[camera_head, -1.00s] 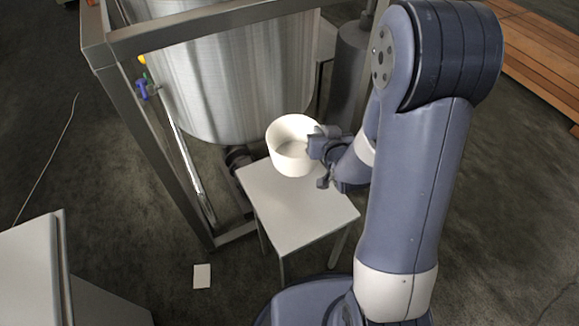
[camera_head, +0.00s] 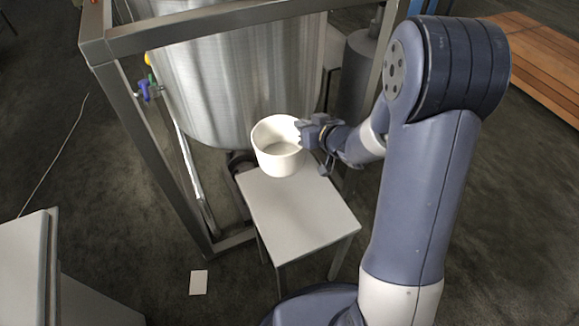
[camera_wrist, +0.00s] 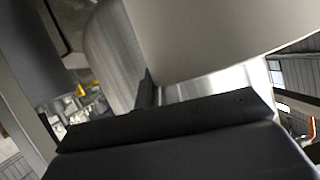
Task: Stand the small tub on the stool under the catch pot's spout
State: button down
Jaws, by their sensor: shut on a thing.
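The small white tub (camera_head: 277,158) is upright and looks empty inside. My gripper (camera_head: 306,134) is shut on the right side of its rim. The tub shows over the far end of the white stool (camera_head: 297,215); I cannot tell whether its base touches the stool top. In the wrist view the pale tub wall (camera_wrist: 215,35) fills the upper right, above the dark gripper body (camera_wrist: 170,130). The large brushed steel vessel (camera_head: 235,75) stands just behind the tub. The catch pot's spout cannot be made out.
A steel frame (camera_head: 150,130) surrounds the vessel, with a blue-handled valve (camera_head: 147,90) at its left. A grey cylinder (camera_head: 357,75) stands behind my arm. A pale cabinet (camera_head: 28,265) is at lower left. A white card (camera_head: 198,282) lies on the floor. Planks are at upper right.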

notch_tip(320, 180, down, 8)
jog(key=b, duration=0.3)
jog(key=shift+f, duration=0.25)
jog(key=c, duration=1.6)
grip_release()
jog(key=p+v, duration=0.2)
jog(key=v, duration=1)
jog(key=shift+p, duration=0.4)
